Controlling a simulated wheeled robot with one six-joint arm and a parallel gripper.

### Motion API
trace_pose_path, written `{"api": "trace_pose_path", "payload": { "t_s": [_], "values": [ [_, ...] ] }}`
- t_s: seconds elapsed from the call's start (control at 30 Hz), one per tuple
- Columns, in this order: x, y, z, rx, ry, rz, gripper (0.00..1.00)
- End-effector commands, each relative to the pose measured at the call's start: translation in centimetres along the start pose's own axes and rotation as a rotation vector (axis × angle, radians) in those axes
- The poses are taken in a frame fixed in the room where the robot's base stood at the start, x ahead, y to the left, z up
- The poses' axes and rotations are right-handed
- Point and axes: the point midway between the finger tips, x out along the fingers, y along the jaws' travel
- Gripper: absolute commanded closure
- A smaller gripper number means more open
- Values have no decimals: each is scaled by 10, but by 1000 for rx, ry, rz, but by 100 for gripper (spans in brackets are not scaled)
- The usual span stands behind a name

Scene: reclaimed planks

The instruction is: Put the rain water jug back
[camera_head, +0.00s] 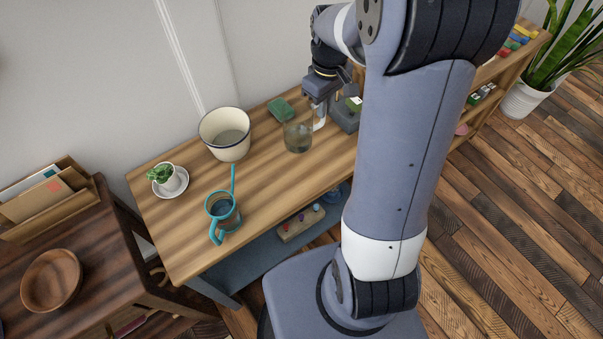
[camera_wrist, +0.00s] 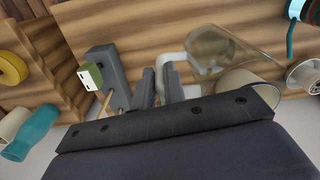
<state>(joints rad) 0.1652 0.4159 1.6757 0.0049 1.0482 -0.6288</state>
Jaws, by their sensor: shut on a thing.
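The clear jug (camera_head: 298,137) has a pale handle and what looks like some water low inside. It is upright or nearly so, over the right part of the wooden table (camera_head: 262,178); I cannot tell whether its base touches the top. My gripper (camera_head: 320,101) is shut on the jug's handle from above. In the wrist view the gripper fingers (camera_wrist: 159,86) are close together at the pale handle, and the clear jug (camera_wrist: 212,48) extends away beyond them. My arm hides part of the table's right side in the head view.
A cream pot (camera_head: 226,128) with a dark rim stands left of the jug. A teal watering can (camera_head: 222,212) is near the front edge, and a small potted plant (camera_head: 166,178) at left. A green block (camera_head: 281,108) lies behind. A grey block (camera_head: 345,117) is close right of my gripper.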

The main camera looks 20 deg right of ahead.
Motion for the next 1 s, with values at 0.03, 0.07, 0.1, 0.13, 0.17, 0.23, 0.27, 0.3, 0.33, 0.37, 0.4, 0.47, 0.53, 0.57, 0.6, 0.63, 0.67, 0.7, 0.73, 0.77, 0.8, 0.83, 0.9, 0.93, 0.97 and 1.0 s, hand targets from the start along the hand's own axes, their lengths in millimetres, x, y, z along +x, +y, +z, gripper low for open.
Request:
{"api": "trace_pose_path", "payload": {
  "t_s": [0.03,0.07,0.1,0.13,0.17,0.23,0.27,0.3,0.33,0.37,0.4,0.47,0.53,0.57,0.6,0.63,0.67,0.7,0.73,0.77,0.8,0.83,0.9,0.93,0.97,1.0],
  "values": [
    [2,2,2,-15,3,2,100],
    [1,2,3,-23,3,2,100],
    [0,2,5,-33,3,2,100],
    [0,2,6,-38,2,1,100],
    [1,2,6,-42,1,0,100],
    [8,2,7,-48,-1,-1,100],
    [13,2,8,-49,-3,-3,100],
    [20,2,8,-50,-3,-3,100],
    [26,2,8,-50,-4,-4,100],
    [32,2,8,-49,-3,-3,100],
    [39,2,8,-49,-4,-4,100],
    [48,2,8,-49,-3,-3,100],
    [55,2,8,-48,-1,-2,100],
    [57,3,7,-48,-1,-1,100],
    [60,3,7,-48,0,-1,100],
    [63,3,7,-48,-1,-2,100],
    [67,2,8,-48,-2,-2,100],
    [72,2,8,-48,-2,-2,100],
    [77,2,8,-48,-2,-3,100],
    [81,2,8,-48,-3,-3,100],
    [87,2,8,-48,-2,-2,100],
    [90,2,8,-48,-2,-2,100],
    [96,3,8,-48,-1,-1,100],
    [97,3,8,-48,0,-1,100],
    [98,3,8,-48,0,-1,100],
    [98,3,7,-47,1,0,100]
  ]
}}
